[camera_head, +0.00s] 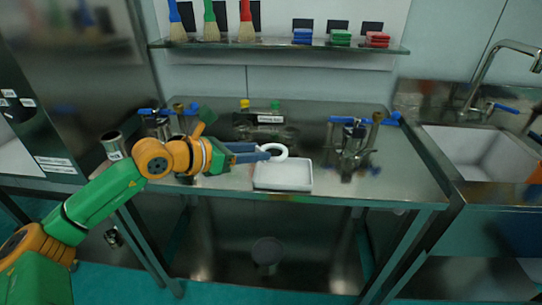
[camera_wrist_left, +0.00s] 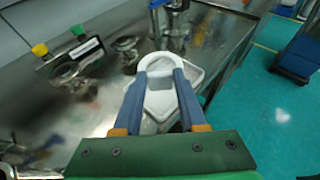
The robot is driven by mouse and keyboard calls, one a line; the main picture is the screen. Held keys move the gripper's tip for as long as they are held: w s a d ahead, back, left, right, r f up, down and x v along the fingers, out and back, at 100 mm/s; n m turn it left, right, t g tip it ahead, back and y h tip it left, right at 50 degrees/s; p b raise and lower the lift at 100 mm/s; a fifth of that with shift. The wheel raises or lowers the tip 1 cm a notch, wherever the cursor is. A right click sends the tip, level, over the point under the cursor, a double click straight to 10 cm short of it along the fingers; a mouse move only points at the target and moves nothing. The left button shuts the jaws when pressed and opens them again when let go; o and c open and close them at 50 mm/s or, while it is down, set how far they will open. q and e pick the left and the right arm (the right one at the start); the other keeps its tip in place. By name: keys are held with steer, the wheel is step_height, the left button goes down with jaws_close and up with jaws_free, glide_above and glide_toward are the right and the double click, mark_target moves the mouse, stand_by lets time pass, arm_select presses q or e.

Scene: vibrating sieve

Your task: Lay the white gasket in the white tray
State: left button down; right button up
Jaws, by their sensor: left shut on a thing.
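The white gasket (camera_head: 284,153) is a ring held at the tips of my left gripper (camera_head: 264,152). In the left wrist view, the two blue-grey fingers (camera_wrist_left: 160,74) close on the gasket (camera_wrist_left: 157,57), whose far arc shows beyond the tips. The white tray (camera_head: 283,187) is a shallow rectangular one on the steel table, near its front edge. The gasket is over the tray's back left part and looks raised above it. In the left wrist view the tray (camera_wrist_left: 196,75) shows behind and between the fingers. My right gripper is in neither view.
A metal valve assembly with blue handles (camera_head: 352,140) stands right of the tray, and another (camera_head: 165,118) is behind my left arm. A metal cup (camera_head: 113,146) stands at the left. Yellow- and green-capped items (camera_head: 258,106) are at the back. A sink (camera_head: 475,150) is at the right.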

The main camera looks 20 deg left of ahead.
arm_select(q)
steer(key=w+f, duration=0.1)
steer(key=w+d+f, duration=0.1)
steer(key=f, duration=0.1)
steer(key=w+d+f, duration=0.1)
steer(key=shift+d+f+p, duration=0.25)
steer(key=shift+p, duration=0.05)
step_height(320, 180, down, 3)
steer(key=shift+s+r+p, duration=0.1)
steer(key=shift+p, duration=0.25)
steer(key=shift+a+f, duration=0.1)
steer(key=shift+f, duration=0.35)
steer(key=shift+c, duration=2.3)
jaws_free()
steer(key=shift+r, duration=0.25)
steer(key=p+v, duration=0.6)
steer(key=v, duration=0.6)
